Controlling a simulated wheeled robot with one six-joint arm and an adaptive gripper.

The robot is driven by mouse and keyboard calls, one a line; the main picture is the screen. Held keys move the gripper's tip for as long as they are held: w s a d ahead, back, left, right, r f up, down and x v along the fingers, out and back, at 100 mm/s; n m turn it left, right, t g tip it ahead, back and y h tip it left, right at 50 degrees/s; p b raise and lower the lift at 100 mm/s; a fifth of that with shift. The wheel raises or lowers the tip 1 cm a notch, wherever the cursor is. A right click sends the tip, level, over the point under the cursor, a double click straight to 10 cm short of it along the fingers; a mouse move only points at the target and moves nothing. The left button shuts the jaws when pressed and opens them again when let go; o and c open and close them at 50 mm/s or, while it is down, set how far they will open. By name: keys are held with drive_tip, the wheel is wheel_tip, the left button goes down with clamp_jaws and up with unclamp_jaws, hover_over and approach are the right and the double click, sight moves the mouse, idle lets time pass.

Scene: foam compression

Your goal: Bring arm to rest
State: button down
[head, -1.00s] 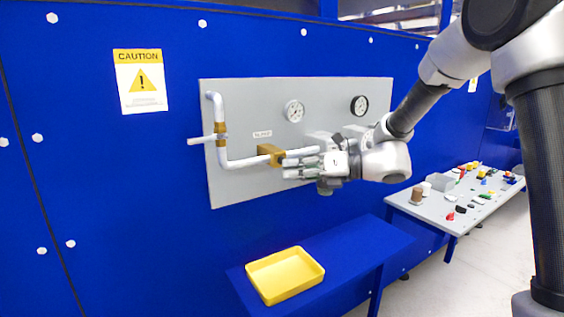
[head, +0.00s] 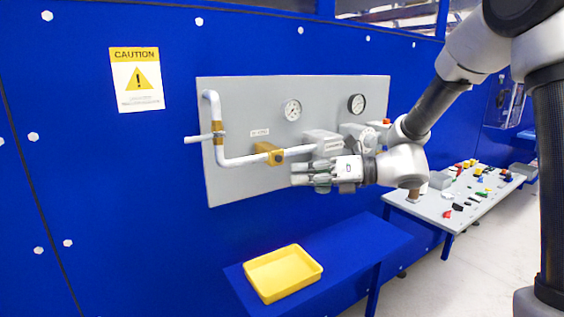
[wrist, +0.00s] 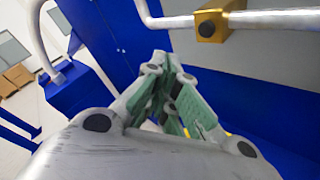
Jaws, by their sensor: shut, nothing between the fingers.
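My gripper (head: 300,179) is in front of the grey panel (head: 232,176) in the head view, below the white pipe (head: 237,161) and its brass-coloured block (head: 270,153). Its fingers point left. In the wrist view my gripper (wrist: 166,72) has its green-padded fingertips together with nothing seen between them. The pipe (wrist: 270,18) and the brass-coloured block (wrist: 211,26) show above and to the right of the fingers there, apart from them. My arm reaches in from the upper right of the head view.
A yellow tray (head: 284,291) sits on a blue shelf (head: 345,238) below my gripper. A grey table (head: 470,212) with several small parts stands at the right. Two gauges, one of them white (head: 292,110), are on the panel. The blue wall (head: 90,200) is close behind.

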drive_tip(key=s+d+f+n+g+h, duration=0.3)
drive_tip(key=s+d+f+n, duration=0.1)
drive_tip(key=s+f+n, duration=0.3)
drive_tip(key=s+d+f+n+g+h, duration=0.2)
drive_tip(key=s+d+n+h, duration=0.5)
drive_tip(key=d+n, duration=0.55)
drive_tip(key=s+d+r+n+t+h, duration=0.3)
drive_tip(key=s+d+r, duration=0.1)
drive_tip(key=d, duration=0.4)
drive_tip(key=s+d+r+n+t+h, duration=0.3)
drive_tip(key=s+d+r+n, duration=0.1)
drive_tip(key=d, duration=0.5)
drive_tip(key=shift+r, duration=0.6)
